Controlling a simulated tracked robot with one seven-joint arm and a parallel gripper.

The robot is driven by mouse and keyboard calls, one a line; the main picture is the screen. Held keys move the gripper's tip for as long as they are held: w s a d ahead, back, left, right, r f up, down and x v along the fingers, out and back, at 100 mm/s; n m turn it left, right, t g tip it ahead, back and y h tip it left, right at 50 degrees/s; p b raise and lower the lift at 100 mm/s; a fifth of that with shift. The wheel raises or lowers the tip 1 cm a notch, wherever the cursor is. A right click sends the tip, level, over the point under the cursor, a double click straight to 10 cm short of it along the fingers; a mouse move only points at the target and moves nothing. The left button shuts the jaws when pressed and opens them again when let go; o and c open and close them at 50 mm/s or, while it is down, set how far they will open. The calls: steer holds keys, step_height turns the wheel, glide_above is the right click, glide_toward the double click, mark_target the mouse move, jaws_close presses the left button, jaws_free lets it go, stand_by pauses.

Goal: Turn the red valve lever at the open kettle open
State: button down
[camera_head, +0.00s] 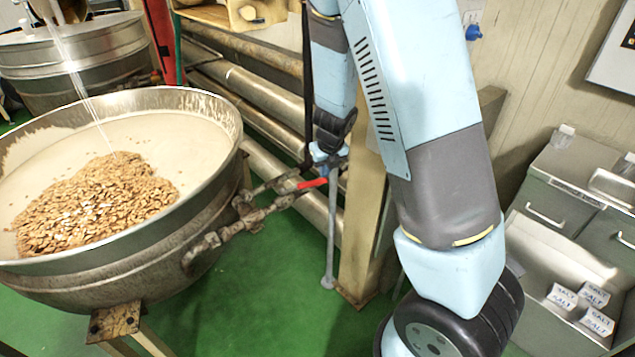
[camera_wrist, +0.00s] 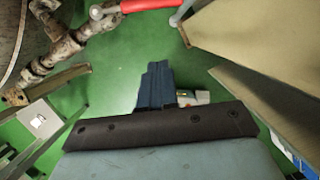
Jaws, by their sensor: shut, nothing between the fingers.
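The red valve lever (camera_head: 313,183) is on the rusty pipework at the right side of the open kettle (camera_head: 215,112). In the wrist view the lever (camera_wrist: 148,4) lies along the top edge, partly cut off. My gripper (camera_head: 322,168) is close to the lever in the head view, just above it in the picture. In the wrist view my gripper (camera_wrist: 157,66) has its dark blue fingers shut together with nothing between them. The lever shows beyond the fingertips, with green floor visible between. I see no contact.
Rusty pipes (camera_head: 235,225) run from the kettle to the valve. A beige post (camera_head: 362,235) stands close on the right. Another kettle (camera_head: 75,55) is at the back left. Grey bins with salt packs (camera_head: 580,300) stand at the right.

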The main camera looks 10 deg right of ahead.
mark_target(317, 182)
steer(key=shift+m, duration=0.4)
steer(key=shift+w+a+f, duration=0.15)
steer(key=shift+w+f, duration=1)
steer(key=shift+f, duration=0.55)
steer(key=shift+w+a+f, duration=0.2)
steer(key=shift+w+f, duration=0.9)
steer(key=shift+f, duration=0.6)
steer(key=shift+w+a+f, duration=0.15)
steer(key=shift+w+f, duration=1)
steer(key=shift+f, duration=0.55)
